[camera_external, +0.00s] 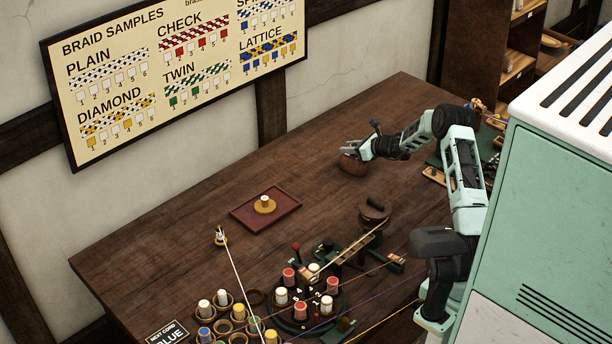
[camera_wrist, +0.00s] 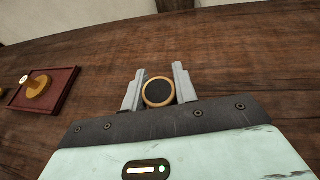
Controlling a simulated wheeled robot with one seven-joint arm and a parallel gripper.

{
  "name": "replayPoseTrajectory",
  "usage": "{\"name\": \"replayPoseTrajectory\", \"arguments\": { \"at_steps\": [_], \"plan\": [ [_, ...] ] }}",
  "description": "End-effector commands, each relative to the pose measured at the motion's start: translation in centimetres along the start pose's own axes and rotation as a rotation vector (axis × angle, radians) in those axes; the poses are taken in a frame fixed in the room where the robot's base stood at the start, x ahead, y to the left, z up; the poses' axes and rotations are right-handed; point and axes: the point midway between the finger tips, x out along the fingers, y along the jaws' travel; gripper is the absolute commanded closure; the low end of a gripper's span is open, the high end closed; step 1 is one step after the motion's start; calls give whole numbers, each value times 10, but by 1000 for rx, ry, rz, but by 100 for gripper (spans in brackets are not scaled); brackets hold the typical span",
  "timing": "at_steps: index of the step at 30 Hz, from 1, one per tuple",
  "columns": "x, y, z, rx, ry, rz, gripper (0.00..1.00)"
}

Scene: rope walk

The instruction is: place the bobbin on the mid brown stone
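My gripper (camera_wrist: 158,88) is low over the far part of the table, with its fingers apart on either side of a round thing (camera_wrist: 158,92) with a tan rim and dark face. I cannot tell whether the fingers press on it. In the external view my gripper (camera_external: 359,148) is just above a dark brown rounded thing (camera_external: 352,166), perhaps the same one. A tan disc (camera_external: 265,207) with a small white-topped piece, perhaps a bobbin (camera_external: 265,199), stands in the red-brown tray (camera_external: 240,214). I cannot tell for sure which thing is the mid brown stone.
A braiding stand (camera_external: 300,315) with several bobbins and taut cords fills the table's front. A dark brown round piece (camera_external: 374,210) stands behind it. The table (camera_wrist: 230,55) is bare around my gripper. Shelves (camera_external: 490,60) are at the back right.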

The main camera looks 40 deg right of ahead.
Motion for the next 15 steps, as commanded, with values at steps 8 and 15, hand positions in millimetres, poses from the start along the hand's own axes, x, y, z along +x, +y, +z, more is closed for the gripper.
{"name": "replayPoseTrajectory", "arguments": {
  "at_steps": [8,15],
  "plan": [
    [0,0,0,0,0,0,50],
    [-8,-1,3,0,1,-2,50]
  ]
}}
